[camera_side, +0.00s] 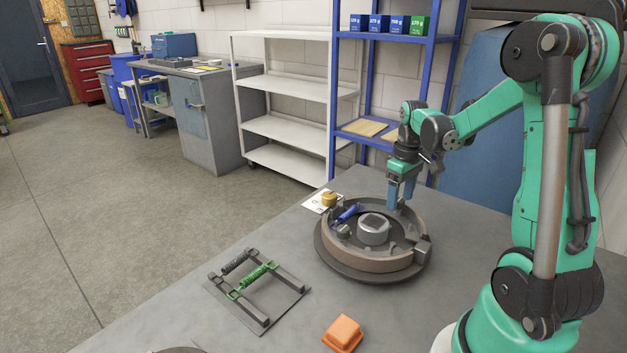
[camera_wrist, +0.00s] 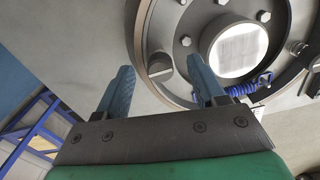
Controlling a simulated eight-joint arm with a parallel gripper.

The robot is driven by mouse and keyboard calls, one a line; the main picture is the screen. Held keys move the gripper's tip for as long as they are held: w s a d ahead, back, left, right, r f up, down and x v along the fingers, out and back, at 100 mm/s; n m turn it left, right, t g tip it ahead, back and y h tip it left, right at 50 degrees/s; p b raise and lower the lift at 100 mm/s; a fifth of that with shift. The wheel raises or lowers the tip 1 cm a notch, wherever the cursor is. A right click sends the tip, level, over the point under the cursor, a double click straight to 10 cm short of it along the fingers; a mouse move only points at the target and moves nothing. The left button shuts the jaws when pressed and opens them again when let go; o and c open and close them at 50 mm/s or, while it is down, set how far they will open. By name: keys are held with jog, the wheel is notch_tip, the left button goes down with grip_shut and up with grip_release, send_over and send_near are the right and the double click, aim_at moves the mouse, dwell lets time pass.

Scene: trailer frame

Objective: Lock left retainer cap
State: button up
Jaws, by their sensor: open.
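A round brake assembly (camera_side: 345,262) with a brown curved band and a dark base plate lies on the grey bench. It has a raised grey hub (camera_side: 374,230) and a blue spring (camera_side: 347,213). In the wrist view the hub (camera_wrist: 236,48) looks bright, with the blue spring (camera_wrist: 240,89) beside it. A small grey piece (camera_wrist: 160,67) at the band's edge appears between my fingertips in that view; I cannot tell whether it is the left retainer cap. My gripper (camera_side: 401,203) is open, pointing down over the assembly's far right edge, with nothing visibly held.
A rack (camera_side: 252,318) with a black spring (camera_side: 236,261) and a green spring (camera_side: 254,276) lies front left. An orange block (camera_side: 343,333) is at the front. A yellow piece (camera_side: 329,198) sits on a white card behind the assembly. Shelves stand beyond the bench.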

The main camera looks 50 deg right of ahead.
jog(key=shift+f, duration=0.2)
grip_shut()
